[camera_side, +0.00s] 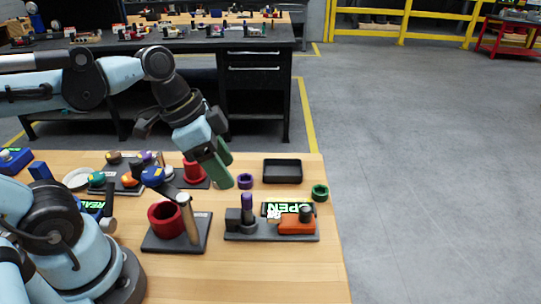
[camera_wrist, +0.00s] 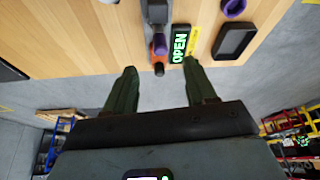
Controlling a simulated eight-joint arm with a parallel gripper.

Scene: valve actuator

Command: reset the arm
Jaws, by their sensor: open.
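My gripper (camera_side: 219,166) hangs above the wooden table in the side view, its green fingers tilted downward. The wrist view shows both fingers spread apart with nothing between my gripper's fingertips (camera_wrist: 161,80). The valve actuator (camera_side: 296,224) sits on a dark base to the lower right of the gripper. It has an orange part, an upright purple-topped handle (camera_side: 247,203) and a display (camera_side: 288,209) reading OPEN in green. In the wrist view the orange part (camera_wrist: 160,46) and the OPEN display (camera_wrist: 180,45) lie beyond the fingertips, apart from them.
A red cup (camera_side: 165,217) and a wooden-handled tool (camera_side: 187,214) stand on a dark base at front. A black tray (camera_side: 282,171), purple ring (camera_side: 245,181) and green ring (camera_side: 320,192) lie behind the actuator. A button panel (camera_side: 128,183) is at left. The table's right edge is close by.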

